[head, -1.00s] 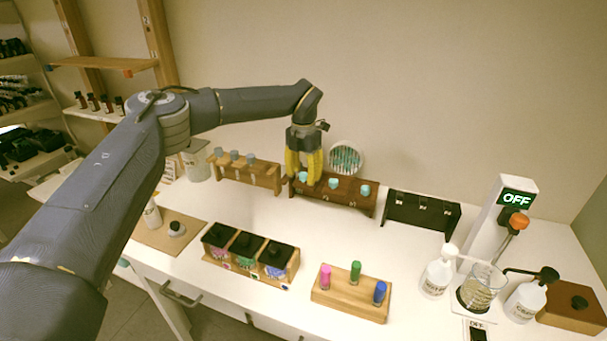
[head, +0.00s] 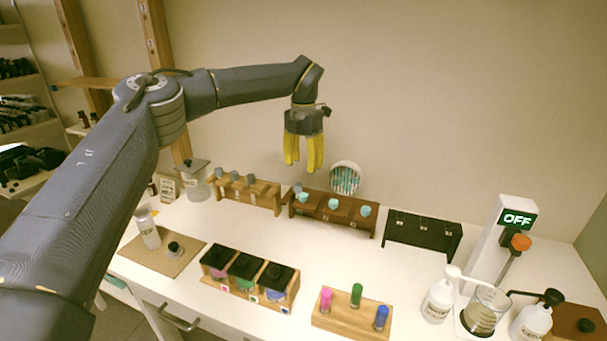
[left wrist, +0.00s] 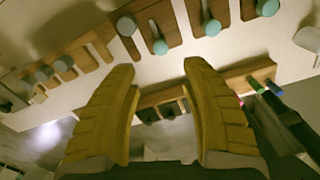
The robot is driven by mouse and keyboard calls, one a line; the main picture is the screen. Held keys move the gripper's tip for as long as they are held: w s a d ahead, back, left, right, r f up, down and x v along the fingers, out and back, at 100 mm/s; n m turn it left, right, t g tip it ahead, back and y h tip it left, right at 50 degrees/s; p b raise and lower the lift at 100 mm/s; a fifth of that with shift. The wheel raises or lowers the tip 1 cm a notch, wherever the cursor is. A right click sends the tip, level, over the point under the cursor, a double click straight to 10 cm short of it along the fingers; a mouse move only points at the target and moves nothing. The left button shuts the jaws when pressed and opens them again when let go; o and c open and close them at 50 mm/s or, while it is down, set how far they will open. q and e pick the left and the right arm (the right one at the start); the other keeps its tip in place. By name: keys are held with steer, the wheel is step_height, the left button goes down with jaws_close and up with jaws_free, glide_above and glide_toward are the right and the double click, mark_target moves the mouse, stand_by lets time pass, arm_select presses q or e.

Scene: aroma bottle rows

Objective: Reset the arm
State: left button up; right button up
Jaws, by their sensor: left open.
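My left gripper (head: 303,167) is open and empty, pointing down in the air above the dark brown rack (head: 345,220). Its two yellow fingers also show spread apart in the left wrist view (left wrist: 158,68), with nothing between their tips. The brown rack holds teal-capped bottles, such as the middle one (head: 333,204), and a grey cap (head: 297,187) shows at its left end. My left arm (head: 85,205) reaches in from the left. My right gripper is not in view.
A lighter wooden rack (head: 262,200) with grey caps stands left of the brown rack, and a black rack (head: 423,235) stands right. In front are a three-jar box (head: 272,302), a block with coloured vials (head: 345,318) and pump bottles (head: 437,300). The white table's middle is clear.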

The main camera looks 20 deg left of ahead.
arm_select(q)
steer(key=shift+r, duration=0.45)
